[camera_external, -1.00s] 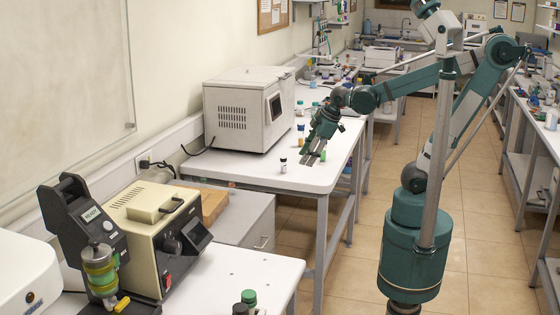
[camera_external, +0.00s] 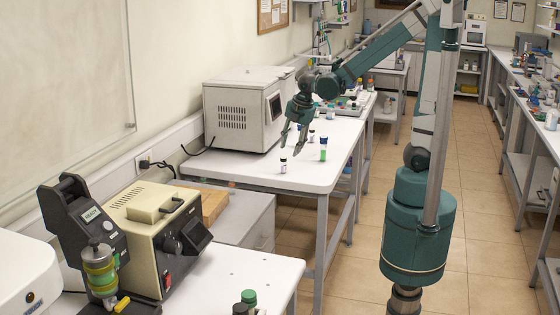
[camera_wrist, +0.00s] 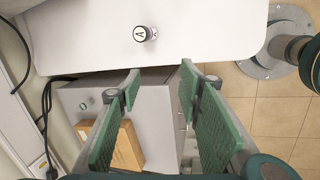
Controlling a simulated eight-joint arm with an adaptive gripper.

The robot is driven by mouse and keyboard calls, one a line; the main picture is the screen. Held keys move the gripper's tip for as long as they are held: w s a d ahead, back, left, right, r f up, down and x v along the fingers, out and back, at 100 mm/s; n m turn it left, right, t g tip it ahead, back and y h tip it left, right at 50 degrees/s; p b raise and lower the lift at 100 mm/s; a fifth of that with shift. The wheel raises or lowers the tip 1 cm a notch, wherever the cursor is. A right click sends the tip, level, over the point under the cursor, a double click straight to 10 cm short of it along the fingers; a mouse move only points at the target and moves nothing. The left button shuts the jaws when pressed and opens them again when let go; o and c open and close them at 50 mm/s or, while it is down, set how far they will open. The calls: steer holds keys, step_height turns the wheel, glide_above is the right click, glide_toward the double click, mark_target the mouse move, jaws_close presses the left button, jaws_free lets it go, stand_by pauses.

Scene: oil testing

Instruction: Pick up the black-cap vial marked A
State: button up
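The vial marked A (camera_external: 283,165) is small, with a black cap, and stands upright near the front-left of the white bench. In the wrist view it shows from above (camera_wrist: 143,34), with a black letter A on the cap's white top. My gripper (camera_external: 292,146) points down above the bench, with its fingers apart and nothing between them. In the wrist view, the open green-padded fingers (camera_wrist: 160,77) lie below the vial in the picture, apart from it.
A grey box-shaped instrument (camera_external: 238,112) stands at the back left. The bench around vial A is clear.

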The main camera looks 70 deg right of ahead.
mark_target(284, 158)
steer(key=shift+w+d+f+n+g+p, duration=0.35)
steer(key=shift+w+d+f+n+p, duration=0.2)
steer(key=shift+w+d+n+p, duration=0.55)
steer(key=shift+w+d+f+n+g+p, duration=0.3)
steer(key=shift+w+d+f+n+p, duration=0.4)
steer(key=shift+n+p, duration=0.75)
steer(key=shift+w+d+f+n+g+p, duration=0.4)
steer(key=shift+w+d+n+p, duration=0.25)
steer(key=shift+d+n+p, duration=0.65)
steer(key=shift+a+n, duration=0.15)
steer(key=shift+n, duration=0.1)
steer(key=shift+f, duration=0.15)
steer(key=shift+w+f, duration=0.1)
steer(key=shift+f, duration=1.1)
steer(key=shift+w+d+f, duration=0.1)
steer(key=shift+d+f, duration=0.1)
steer(key=shift+f, duration=0.65)
steer(key=shift+w+d+f, duration=0.1)
steer(key=shift+d+f, duration=0.05)
steer(key=shift+f, duration=0.7)
steer(key=shift+w+d+f, duration=0.1)
steer(key=shift+d+f, duration=0.1)
steer(key=shift+f, duration=0.65)
